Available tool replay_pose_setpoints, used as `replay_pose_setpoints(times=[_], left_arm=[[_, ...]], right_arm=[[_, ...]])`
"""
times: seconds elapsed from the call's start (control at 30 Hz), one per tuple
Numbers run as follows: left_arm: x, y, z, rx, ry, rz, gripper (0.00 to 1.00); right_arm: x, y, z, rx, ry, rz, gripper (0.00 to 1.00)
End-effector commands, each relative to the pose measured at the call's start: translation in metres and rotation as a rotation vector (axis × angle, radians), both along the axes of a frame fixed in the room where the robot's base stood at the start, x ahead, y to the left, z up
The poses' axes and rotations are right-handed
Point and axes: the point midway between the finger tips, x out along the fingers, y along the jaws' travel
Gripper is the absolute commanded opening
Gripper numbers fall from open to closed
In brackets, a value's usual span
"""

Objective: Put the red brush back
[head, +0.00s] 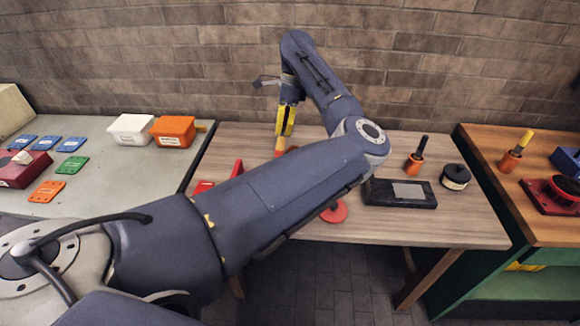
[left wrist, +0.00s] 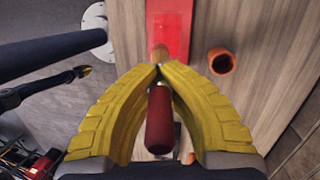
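My left gripper (head: 284,132) is over the back of the wooden table, pointing down. In the left wrist view its yellow fingers (left wrist: 160,70) close around a brush with a dark red handle (left wrist: 158,122). The handle points toward the camera, and a tan part shows beyond the fingertips. In the head view the brush is mostly hidden by the fingers. An empty orange cup (left wrist: 222,61) stands on the wood to the right of the fingertips in the wrist view, apart from the brush. My right gripper is not in view.
A flat red piece (left wrist: 172,18) lies beyond the brush. On the wooden table are an orange cup with a dark-handled tool (head: 414,163), a black box (head: 386,193), a black round tin (head: 455,176) and a red disc (head: 335,213). White and orange bins (head: 173,131) stand left.

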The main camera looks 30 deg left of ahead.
Motion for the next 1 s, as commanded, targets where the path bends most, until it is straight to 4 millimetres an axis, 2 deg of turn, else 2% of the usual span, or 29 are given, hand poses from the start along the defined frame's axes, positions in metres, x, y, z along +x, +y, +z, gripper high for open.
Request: replay_pose_setpoints(times=[0.03,0.13,0.4,0.7,1.0], left_arm=[[0.01,0.006,0.013,-0.002,-0.022,-0.022,0.0],[0.032,0.017,0.034,-0.011,-0.057,-0.181,0.0],[0.073,0.03,0.064,-0.058,-0.11,-0.703,0.0],[0.098,0.027,0.068,-0.133,-0.144,-1.208,0.0],[0.104,0.024,0.067,-0.195,-0.164,-1.448,0.0]], right_arm=[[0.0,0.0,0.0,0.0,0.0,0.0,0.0],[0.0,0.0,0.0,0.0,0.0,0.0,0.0],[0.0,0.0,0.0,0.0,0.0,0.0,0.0],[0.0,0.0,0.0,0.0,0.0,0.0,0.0],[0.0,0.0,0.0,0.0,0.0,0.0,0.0]])
